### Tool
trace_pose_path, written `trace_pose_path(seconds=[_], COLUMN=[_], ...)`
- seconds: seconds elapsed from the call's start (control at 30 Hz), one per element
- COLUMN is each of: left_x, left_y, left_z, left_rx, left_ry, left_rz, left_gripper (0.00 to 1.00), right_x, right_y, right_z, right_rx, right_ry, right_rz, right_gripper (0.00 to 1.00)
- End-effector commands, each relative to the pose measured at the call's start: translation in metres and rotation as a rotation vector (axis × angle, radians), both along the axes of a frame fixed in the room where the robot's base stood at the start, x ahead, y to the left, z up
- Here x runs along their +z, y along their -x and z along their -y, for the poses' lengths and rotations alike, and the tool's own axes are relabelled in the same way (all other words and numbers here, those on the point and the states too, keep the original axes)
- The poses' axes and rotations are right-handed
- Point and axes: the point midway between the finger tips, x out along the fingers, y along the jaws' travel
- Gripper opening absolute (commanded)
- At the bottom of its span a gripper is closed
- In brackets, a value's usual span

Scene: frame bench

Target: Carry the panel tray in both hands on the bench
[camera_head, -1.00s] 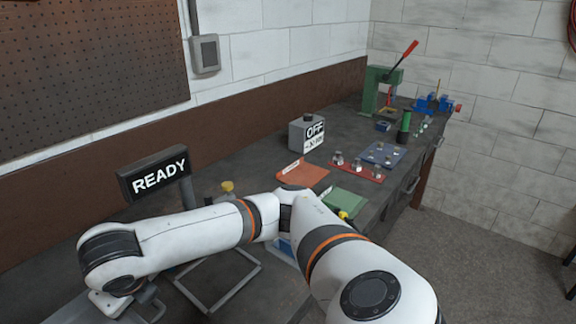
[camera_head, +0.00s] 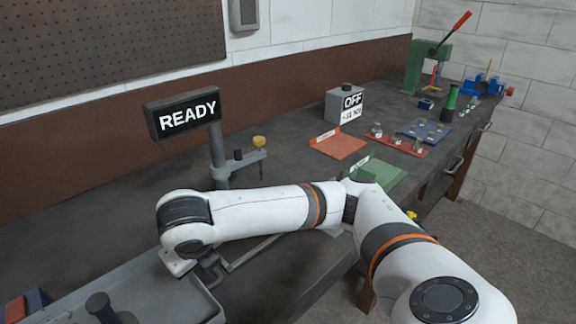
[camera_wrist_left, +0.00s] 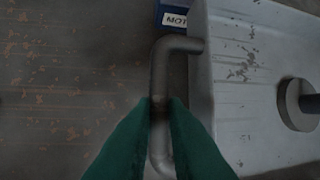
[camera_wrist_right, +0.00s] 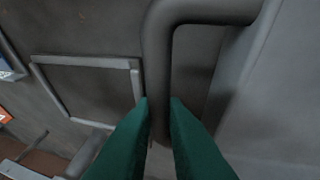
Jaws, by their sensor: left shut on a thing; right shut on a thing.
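The grey panel tray (camera_head: 150,290) shows at the lower left of the head view, with a dark round post (camera_head: 102,307) standing in it. My left gripper (camera_wrist_left: 160,105) is shut on one bent bar handle (camera_wrist_left: 163,72) of the tray, whose wall and floor (camera_wrist_left: 232,75) lie to the right. My right gripper (camera_wrist_right: 158,105) is shut on the other handle (camera_wrist_right: 158,50), with the tray's side (camera_wrist_right: 285,100) on the right. In the head view my right arm hides part of the tray, and my left gripper is out of view. I cannot tell whether the tray touches the bench.
A square metal frame (camera_wrist_right: 88,62) lies flat on the bench beside the right handle. A post with a READY sign (camera_head: 188,113) and a clamp arm (camera_head: 238,163) stand behind.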

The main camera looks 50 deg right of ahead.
Motion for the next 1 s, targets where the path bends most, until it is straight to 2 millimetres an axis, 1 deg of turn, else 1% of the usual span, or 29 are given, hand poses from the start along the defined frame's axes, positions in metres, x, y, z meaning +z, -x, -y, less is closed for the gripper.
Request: trace_pose_path(seconds=[0.17, 0.37, 1.0], left_x=[-0.001, -0.009, -0.052], left_y=[-0.001, 0.0, -0.001], left_z=[-0.001, -0.001, -0.001], left_rx=[0.003, 0.003, 0.003], left_ry=[-0.002, -0.002, -0.002], left_rz=[0.002, 0.002, 0.002], left_gripper=[0.0, 0.0, 0.0], right_x=[-0.001, -0.009, -0.052], right_y=[0.0, 0.0, 0.0], right_z=[0.001, 0.001, 0.001], right_rx=[-0.004, -0.004, -0.004], right_ry=[0.003, 0.003, 0.003], right_rz=[0.002, 0.002, 0.002], right_gripper=[0.0, 0.0, 0.0])
